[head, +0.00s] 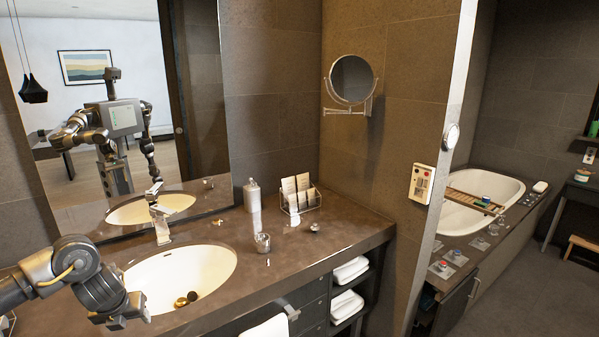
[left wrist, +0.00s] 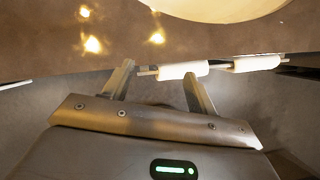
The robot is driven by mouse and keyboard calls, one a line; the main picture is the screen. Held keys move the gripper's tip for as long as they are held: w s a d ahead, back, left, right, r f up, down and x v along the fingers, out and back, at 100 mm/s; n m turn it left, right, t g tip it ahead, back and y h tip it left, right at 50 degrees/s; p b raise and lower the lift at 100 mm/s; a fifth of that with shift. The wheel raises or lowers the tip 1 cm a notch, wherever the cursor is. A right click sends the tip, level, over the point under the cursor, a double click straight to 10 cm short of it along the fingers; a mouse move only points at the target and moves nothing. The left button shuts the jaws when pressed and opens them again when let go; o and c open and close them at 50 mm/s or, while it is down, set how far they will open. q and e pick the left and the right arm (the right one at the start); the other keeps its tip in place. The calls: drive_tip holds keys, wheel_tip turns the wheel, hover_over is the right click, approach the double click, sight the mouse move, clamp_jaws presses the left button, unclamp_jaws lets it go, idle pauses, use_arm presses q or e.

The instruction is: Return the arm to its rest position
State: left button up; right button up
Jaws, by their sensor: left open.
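My left arm (head: 75,270) enters the head view at the lower left, over the counter beside the basin. Its gripper end (head: 138,308) hangs at the near left rim of the basin, and the fingers are hard to make out there. In the left wrist view the left gripper (left wrist: 158,82) has its two fingers apart, with nothing held between them. White cloth (left wrist: 185,70) on a bar shows just beyond the fingertips; I cannot tell whether they touch. My right gripper is not directly in view.
The basin (head: 205,264) holds a gold drain piece, with a faucet (head: 160,222) behind it. A bottle (head: 252,196), a glass (head: 262,242) and a wire caddy (head: 301,205) stand on the counter (head: 345,225). A white towel (head: 268,327) hangs at the front.

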use_arm(q)
drive_tip(key=d+f+n+h, duration=0.5)
drive_tip(key=d+f+n, duration=0.2)
drive_tip(key=d+f, duration=0.75)
drive_tip(key=s+d+f+n+h, duration=0.1)
drive_tip(key=s+d+f+n, duration=0.2)
drive_tip(key=f, duration=0.6)
drive_tip(key=s+d+f+n, duration=0.1)
drive_tip(key=s+f+n, duration=0.3)
drive_tip(key=f, duration=0.5)
drive_tip(key=s+f+n+y, duration=0.2)
drive_tip(key=s+f+n, duration=0.8)
drive_tip(key=s+f, duration=0.85)
drive_tip(key=s+a+f+n+g+y, duration=0.1)
drive_tip(key=s+f+n+g, duration=0.15)
drive_tip(key=s, duration=1.05)
drive_tip(key=s+f+n+g+y, duration=0.1)
drive_tip(key=s+f+n, duration=0.2)
drive_tip(key=s, duration=1)
wheel_tip(320, 180, down, 9)
drive_tip(key=b, duration=1)
drive_tip(key=shift+w+a, duration=0.2)
drive_tip(key=shift+w, duration=0.05)
use_arm(e)
wheel_tip(320, 180, down, 10)
drive_tip(key=shift+s, duration=0.35)
use_arm(q)
drive_tip(key=shift+r, duration=0.1)
use_arm(e)
drive_tip(key=shift+s+a, duration=0.1)
